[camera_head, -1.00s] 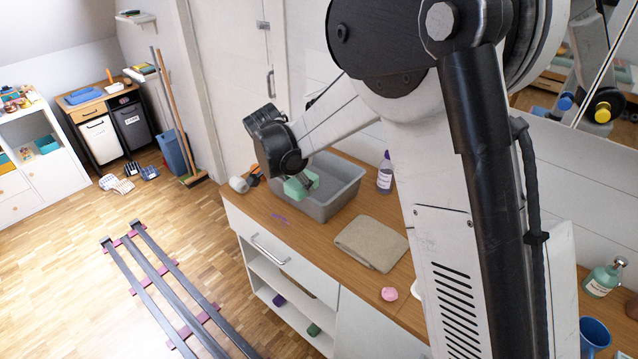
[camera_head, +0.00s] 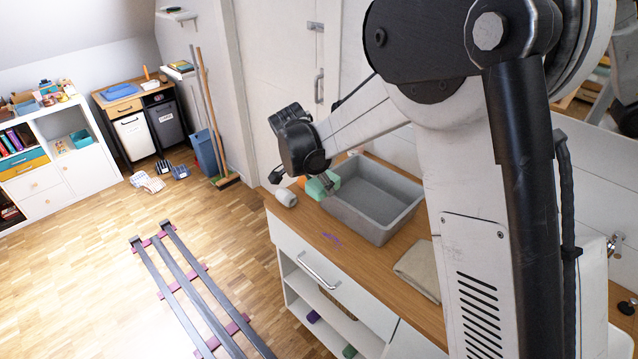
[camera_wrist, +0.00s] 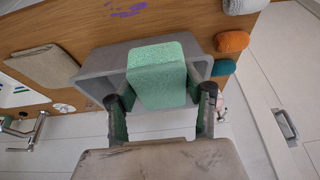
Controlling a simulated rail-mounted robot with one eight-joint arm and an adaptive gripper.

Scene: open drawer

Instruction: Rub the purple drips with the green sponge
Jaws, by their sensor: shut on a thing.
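The green sponge (camera_wrist: 157,75) is a thick block between the two fingers of my gripper (camera_wrist: 160,95) in the wrist view. My gripper is shut on it and holds it above the near part of the grey basin. In the head view the sponge (camera_head: 322,185) hangs below my gripper (camera_head: 325,181) at the basin's left end. The purple drips (camera_head: 332,238) are a small smear on the wooden counter, in front of the basin. They also show at the top of the wrist view (camera_wrist: 127,10). The sponge is apart from the drips.
The grey basin (camera_head: 392,232) stands on the wooden counter (camera_head: 375,268). A folded beige cloth (camera_head: 421,270) lies to its right. A white roll (camera_head: 286,197) lies at the counter's left end; an orange cloth roll (camera_wrist: 232,41) is near it. The counter around the drips is clear.

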